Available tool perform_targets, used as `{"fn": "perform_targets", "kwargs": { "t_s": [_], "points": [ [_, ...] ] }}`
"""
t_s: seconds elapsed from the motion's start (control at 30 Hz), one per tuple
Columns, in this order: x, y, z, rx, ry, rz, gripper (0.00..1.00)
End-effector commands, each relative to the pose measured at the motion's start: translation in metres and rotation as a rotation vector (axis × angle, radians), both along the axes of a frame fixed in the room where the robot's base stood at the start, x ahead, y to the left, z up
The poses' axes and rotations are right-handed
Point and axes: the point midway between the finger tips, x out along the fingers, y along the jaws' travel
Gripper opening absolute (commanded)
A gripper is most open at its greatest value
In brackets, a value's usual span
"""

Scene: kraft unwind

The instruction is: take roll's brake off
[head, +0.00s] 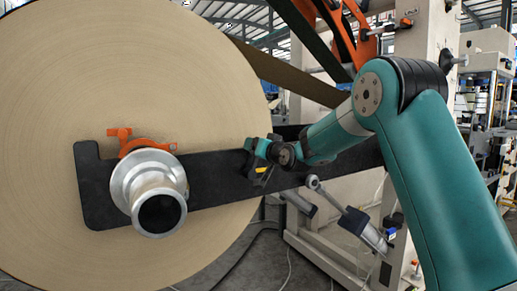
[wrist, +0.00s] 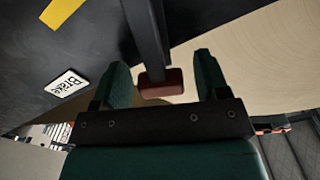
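The large kraft paper roll (head: 75,65) fills the left of the head view; its pale surface also shows in the wrist view (wrist: 265,50). A black arm (head: 215,172) runs across its face, bearing a white "Brake" label (wrist: 66,83). In the wrist view a dark brake lever (wrist: 150,35) ends in a red-brown block (wrist: 160,84). My gripper (wrist: 162,62) is open, one green finger on each side of the lever, with visible gaps. In the head view my gripper (head: 258,150) is at the black arm, near the roll's right edge; its fingers hide the lever there.
A metal core chuck (head: 150,190) with an orange clamp (head: 138,143) sits at the roll's centre. The machine's pale upright (head: 425,40) is behind my arm. A yellow stripe (wrist: 63,12) marks the black arm.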

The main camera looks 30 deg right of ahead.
Motion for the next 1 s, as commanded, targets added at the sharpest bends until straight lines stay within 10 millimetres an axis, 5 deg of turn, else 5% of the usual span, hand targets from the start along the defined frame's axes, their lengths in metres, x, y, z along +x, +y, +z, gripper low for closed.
{"fn": "perform_targets", "kwargs": {
  "t_s": [0.33,0.8,1.0],
  "points": [
    [-0.019,-0.001,0.000,0.001,-0.001,-0.001,0.68],
    [-0.134,-0.006,-0.001,0.001,-0.002,-0.004,0.68],
    [-0.164,-0.007,0.000,0.000,-0.001,-0.003,0.68]
  ]
}}
